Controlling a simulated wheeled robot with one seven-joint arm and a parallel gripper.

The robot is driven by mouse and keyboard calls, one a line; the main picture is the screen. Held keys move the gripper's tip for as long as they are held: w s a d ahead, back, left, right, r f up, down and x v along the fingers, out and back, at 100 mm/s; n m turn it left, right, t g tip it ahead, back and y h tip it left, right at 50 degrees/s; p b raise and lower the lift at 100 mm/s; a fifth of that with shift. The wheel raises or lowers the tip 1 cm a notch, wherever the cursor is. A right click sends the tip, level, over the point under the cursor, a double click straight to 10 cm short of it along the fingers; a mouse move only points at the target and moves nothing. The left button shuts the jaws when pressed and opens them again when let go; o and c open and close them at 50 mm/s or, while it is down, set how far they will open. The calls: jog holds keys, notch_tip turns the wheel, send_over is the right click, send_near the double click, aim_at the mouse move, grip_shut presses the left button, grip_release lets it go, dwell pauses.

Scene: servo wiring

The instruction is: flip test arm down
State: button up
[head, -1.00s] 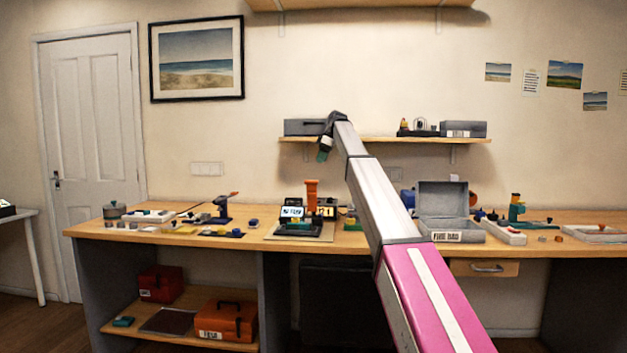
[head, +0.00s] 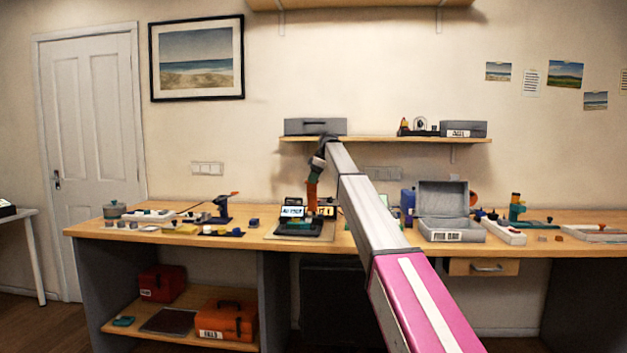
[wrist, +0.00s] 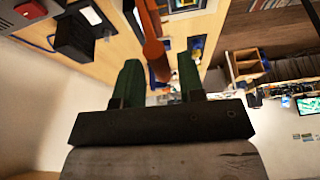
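The test arm (head: 312,194) is an orange post standing upright on the dark test station (head: 300,228), beside a small lit display (head: 291,211). My gripper (head: 316,172) is at the top of this post and partly overlaps it in the head view. In the wrist view the orange test arm (wrist: 153,48) reaches between the two green fingers of my gripper (wrist: 158,80). The fingers are spread, with a gap visible around the post, so the gripper looks open. Whether either finger touches the post cannot be told.
A wall shelf (head: 385,139) with grey boxes is just above and behind my gripper. An open grey case (head: 446,233) stands right of the station.

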grip_shut()
jog(key=shift+s, duration=0.1)
jog(key=shift+s+a+f+n+t, duration=0.15)
jog(key=shift+s+f+n+t, duration=0.3)
jog(key=shift+s+f+t, duration=1.9)
jog(key=shift+s+a+f+n+t, duration=0.2)
jog(key=shift+s+f+n+t, duration=0.3)
jog(key=shift+s+f+t, duration=1.85)
jog(key=shift+s+a+f+n+t, duration=0.15)
jog(key=shift+s+f+n+t, duration=0.3)
jog(key=shift+s+f+t, duration=1.85)
jog(key=shift+w+f+g, duration=0.45)
jog(key=shift+f+g, duration=0.25)
jog(key=shift+g, duration=0.1)
